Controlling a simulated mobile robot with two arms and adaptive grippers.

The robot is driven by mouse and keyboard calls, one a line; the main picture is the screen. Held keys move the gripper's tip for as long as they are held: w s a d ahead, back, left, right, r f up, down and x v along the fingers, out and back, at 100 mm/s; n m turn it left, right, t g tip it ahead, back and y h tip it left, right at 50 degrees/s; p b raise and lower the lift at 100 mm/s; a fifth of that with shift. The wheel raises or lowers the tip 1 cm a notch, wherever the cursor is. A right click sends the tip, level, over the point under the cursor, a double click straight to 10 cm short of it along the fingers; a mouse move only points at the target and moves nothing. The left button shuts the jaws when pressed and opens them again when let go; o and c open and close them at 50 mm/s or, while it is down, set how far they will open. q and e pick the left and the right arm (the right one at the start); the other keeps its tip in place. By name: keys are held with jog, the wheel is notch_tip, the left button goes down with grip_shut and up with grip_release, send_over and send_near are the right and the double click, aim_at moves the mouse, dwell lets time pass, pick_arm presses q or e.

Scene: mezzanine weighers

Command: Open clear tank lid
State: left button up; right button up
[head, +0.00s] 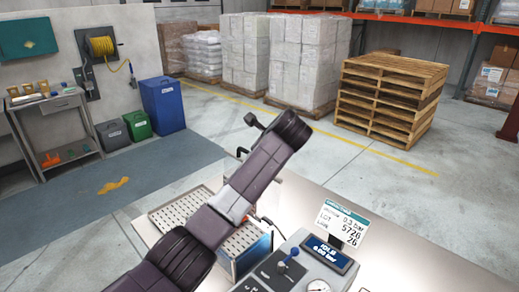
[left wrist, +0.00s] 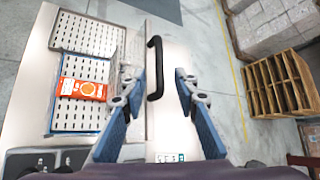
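In the left wrist view, a black bar handle (left wrist: 155,68) stands up from what looks like the edge of a clear lid (left wrist: 134,50). The lid is hard to make out against the pale bench. My left gripper (left wrist: 160,78) is open, with one blue-padded finger on each side of the handle. I see a gap on the right side; contact on the left cannot be told. In the head view my left arm reaches over the bench and hides the gripper and most of the tank. My right gripper is in neither view.
Perforated trays (left wrist: 100,38) lie left of the handle, one with an orange packet (left wrist: 82,90). A control box with a display (head: 328,255) and a sign card (head: 342,222) stand at the bench's front. Pallets (head: 390,95) stand beyond on clear floor.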

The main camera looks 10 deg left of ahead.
pick_arm(q)
jog(key=shift+v, duration=0.8)
